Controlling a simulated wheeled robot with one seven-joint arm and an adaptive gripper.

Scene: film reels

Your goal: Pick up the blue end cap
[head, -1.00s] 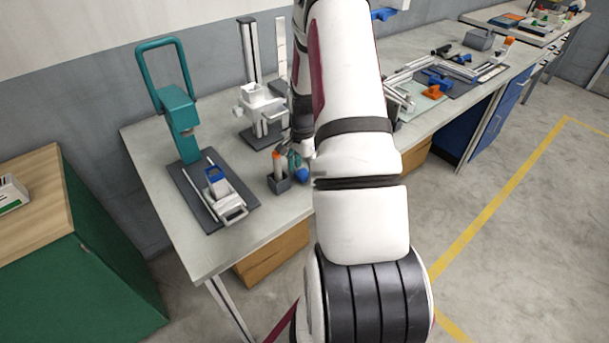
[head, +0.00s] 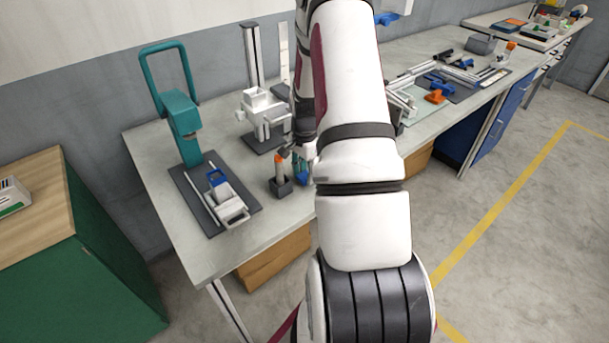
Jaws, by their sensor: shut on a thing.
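The blue end cap (head: 303,180) shows as a small blue patch at the front edge of the workbench, just left of my arm. My gripper (head: 301,164) is at it, small and partly hidden behind my forearm. Its jaws are shut on the blue end cap. I cannot tell whether the cap still touches the bench.
A dark holder (head: 281,187) with an orange-topped tube stands close left of my gripper. A teal press (head: 181,115) and a dark base plate (head: 199,216) stand further left. A white stand (head: 262,105) is behind. More parts crowd the workbench (head: 225,253) at right.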

